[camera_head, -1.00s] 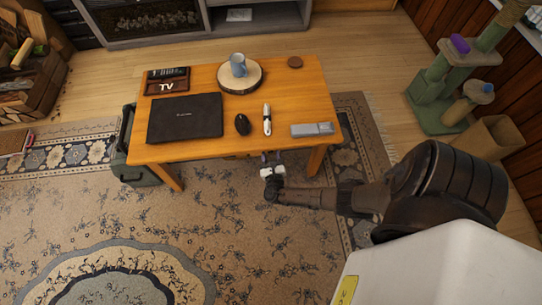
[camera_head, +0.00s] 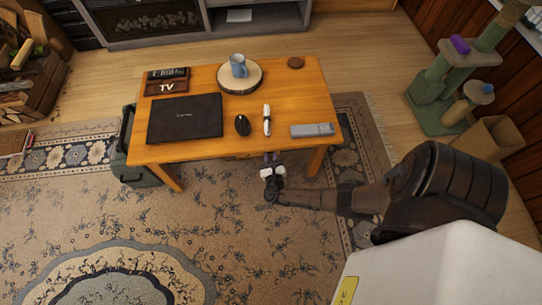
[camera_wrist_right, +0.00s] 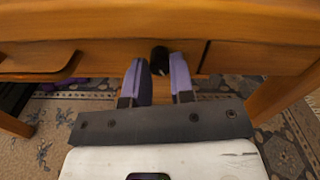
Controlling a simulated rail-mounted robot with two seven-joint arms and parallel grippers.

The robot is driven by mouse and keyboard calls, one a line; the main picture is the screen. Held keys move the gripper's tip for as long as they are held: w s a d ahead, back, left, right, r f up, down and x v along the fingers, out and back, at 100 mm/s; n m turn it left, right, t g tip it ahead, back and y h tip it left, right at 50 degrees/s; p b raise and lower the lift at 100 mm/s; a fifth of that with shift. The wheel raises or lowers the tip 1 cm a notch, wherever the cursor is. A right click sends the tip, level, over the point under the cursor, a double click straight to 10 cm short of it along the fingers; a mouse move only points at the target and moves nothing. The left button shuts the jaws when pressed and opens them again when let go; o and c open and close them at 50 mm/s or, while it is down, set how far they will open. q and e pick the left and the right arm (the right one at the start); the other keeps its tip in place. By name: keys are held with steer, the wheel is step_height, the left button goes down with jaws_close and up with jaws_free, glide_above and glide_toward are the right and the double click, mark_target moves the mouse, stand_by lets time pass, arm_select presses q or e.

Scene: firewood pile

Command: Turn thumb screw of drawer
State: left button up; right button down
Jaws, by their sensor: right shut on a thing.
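The wooden table (camera_head: 225,135) stands in the middle of the head view, with its drawer front mostly hidden under the top edge. In the right wrist view, the drawer front (camera_wrist_right: 110,57) shows below the tabletop edge. The dark round thumb screw (camera_wrist_right: 160,58) sits on it, between the two purple fingers of my right gripper (camera_wrist_right: 161,72). The gripper is shut on the thumb screw; the fingers stand at its two sides. In the head view my right gripper (camera_head: 271,160) is at the table's front edge, right of the middle. My left gripper is not in view.
On the tabletop are a laptop (camera_head: 185,118), a mouse (camera_head: 242,124), a white pen-like item (camera_head: 267,119), a grey box (camera_head: 312,129) and a mug (camera_head: 238,65) on a wood slice. A green case (camera_head: 140,176) stands at the table's left. The rug in front is clear.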

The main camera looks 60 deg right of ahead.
steer(key=m+b, duration=0.1)
steer(key=m, duration=0.4)
steer(key=shift+f+b, duration=0.1)
steer(key=shift+b, duration=0.3)
steer(key=m+b, duration=0.2)
steer(key=m, duration=0.2)
steer(key=shift+m, duration=0.4)
steer(key=m+b, duration=0.4)
steer(key=m, duration=0.5)
steer(key=shift+b, duration=0.4)
steer(key=shift+m, duration=0.3)
